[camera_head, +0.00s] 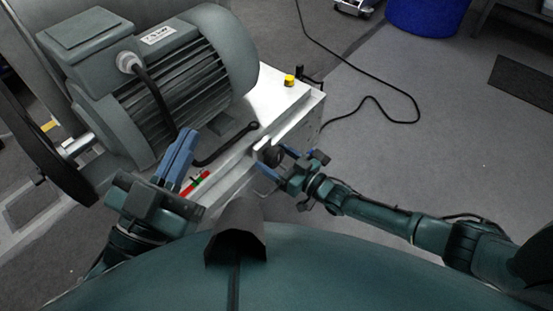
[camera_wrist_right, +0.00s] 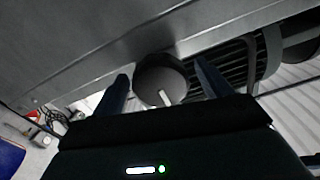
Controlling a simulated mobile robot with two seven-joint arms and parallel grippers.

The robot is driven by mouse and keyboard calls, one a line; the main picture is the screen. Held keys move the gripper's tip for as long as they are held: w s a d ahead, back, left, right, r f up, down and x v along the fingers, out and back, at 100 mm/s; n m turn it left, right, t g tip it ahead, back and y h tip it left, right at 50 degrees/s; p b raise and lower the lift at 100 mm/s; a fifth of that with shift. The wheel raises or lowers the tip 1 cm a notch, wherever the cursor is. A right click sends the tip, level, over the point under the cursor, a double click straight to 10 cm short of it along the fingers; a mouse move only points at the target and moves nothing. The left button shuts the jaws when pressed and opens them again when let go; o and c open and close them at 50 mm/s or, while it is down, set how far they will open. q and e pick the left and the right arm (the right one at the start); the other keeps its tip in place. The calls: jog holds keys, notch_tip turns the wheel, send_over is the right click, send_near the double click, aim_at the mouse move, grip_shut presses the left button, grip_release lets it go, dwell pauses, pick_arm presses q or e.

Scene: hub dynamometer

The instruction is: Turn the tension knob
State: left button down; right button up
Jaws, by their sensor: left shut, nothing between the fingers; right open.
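The tension knob (camera_wrist_right: 163,82) is dark and round with a light pointer mark, on the side panel of the machine. In the head view the knob (camera_head: 273,156) sits at the front right end of the white base. My right gripper (camera_head: 275,161) is open, with one blue finger on each side of the knob; in the wrist view the fingers (camera_wrist_right: 166,88) also stand to its left and right. I cannot tell whether they touch it. My left gripper (camera_head: 178,152) is shut and empty, its blue fingers pointing up beside the motor.
A large grey motor (camera_head: 165,80) stands on the white base (camera_head: 285,100). A yellow button (camera_head: 289,80) and a red and green strip (camera_head: 196,184) are on the base. A black cable (camera_head: 375,97) lies on the floor, near a blue bin (camera_head: 425,14). The floor on the right is mostly clear.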

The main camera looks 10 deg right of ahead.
jog(key=c, duration=1)
jog(key=n, duration=0.4)
jog(key=shift+d+n, duration=0.1)
jog(key=shift+n, duration=1.3)
jog(key=o, duration=1)
